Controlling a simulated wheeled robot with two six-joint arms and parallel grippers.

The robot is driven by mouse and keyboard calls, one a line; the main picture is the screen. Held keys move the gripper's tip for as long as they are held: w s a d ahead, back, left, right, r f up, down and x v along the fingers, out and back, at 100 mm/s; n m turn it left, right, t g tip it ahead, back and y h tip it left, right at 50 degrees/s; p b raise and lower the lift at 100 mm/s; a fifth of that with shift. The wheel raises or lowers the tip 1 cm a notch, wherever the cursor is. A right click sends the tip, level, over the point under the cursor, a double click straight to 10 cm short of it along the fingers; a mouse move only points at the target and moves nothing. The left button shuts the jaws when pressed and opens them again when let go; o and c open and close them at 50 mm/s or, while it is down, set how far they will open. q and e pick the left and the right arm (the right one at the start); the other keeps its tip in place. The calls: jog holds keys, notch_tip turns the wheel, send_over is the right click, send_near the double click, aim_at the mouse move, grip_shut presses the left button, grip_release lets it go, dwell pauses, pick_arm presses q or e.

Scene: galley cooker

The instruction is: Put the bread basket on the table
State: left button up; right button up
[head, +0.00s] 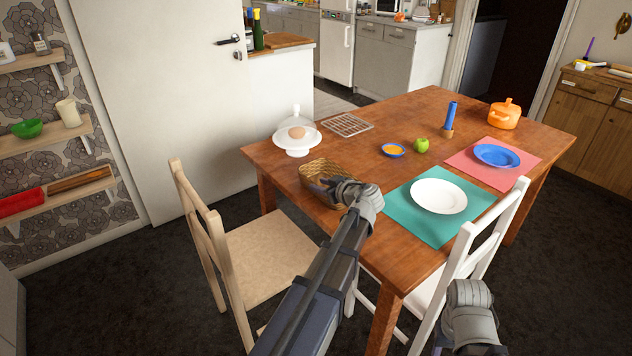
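The bread basket (313,171) is a brown woven basket at the near left edge of the wooden table (375,181). It appears to be on the tabletop or just above it; I cannot tell if its base touches. My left gripper (325,187) is at the basket, with its dark fingers over the near side and rim. The wrist hides the basket's right part. Whether the fingers are shut on the rim is too small to tell. My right arm shows only at the bottom right, and its fingers are not visible.
A domed cake stand (298,135) and a wire rack (346,125) stand behind the basket. A white plate (438,196) on a teal mat (407,224) is to the right. A wooden chair (262,258) and a white chair (462,252) stand at the near edges.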

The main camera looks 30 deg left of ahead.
pick_arm(q)
jog(key=p+v, duration=0.2)
jog(key=v, duration=0.7)
jog(key=shift+p, duration=0.35)
